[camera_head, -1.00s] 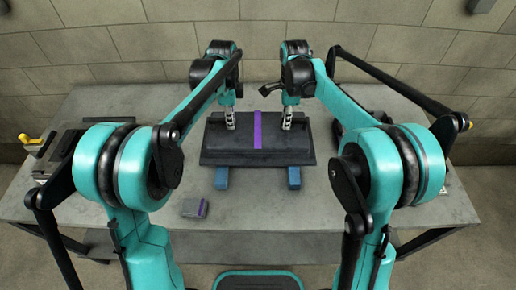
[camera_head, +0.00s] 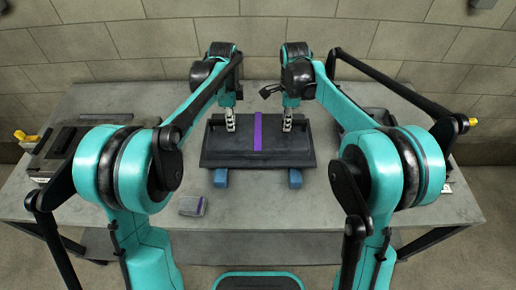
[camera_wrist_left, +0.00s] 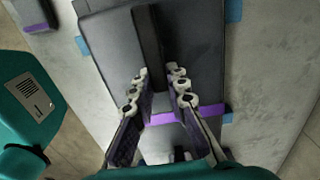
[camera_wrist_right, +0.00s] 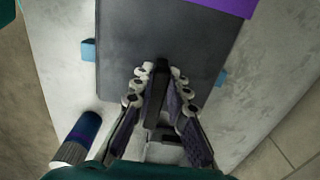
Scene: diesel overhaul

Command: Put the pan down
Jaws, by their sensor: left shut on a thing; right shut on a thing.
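The pan (camera_head: 215,155) is a wide dark grey rectangular piece with a purple stripe (camera_head: 257,130) across its middle, level over two blue blocks (camera_head: 221,178) (camera_head: 295,178) on the table. My left gripper (camera_head: 230,128) is shut on the dark bar along the pan, left of the stripe. My right gripper (camera_head: 287,126) is shut on the same bar, right of the stripe. The bar also shows between the fingers in the left wrist view (camera_wrist_left: 148,35) and the right wrist view (camera_wrist_right: 160,85). I cannot tell whether the pan touches the blocks.
A small grey block with purple (camera_head: 192,205) lies on the table (camera_head: 255,215) in front, to the left. Dark equipment (camera_head: 55,150) stands at the left end. A grey bin (camera_head: 365,118) stands at the right, partly behind my arm. A dark blue cylinder (camera_wrist_right: 78,138) shows in the right wrist view.

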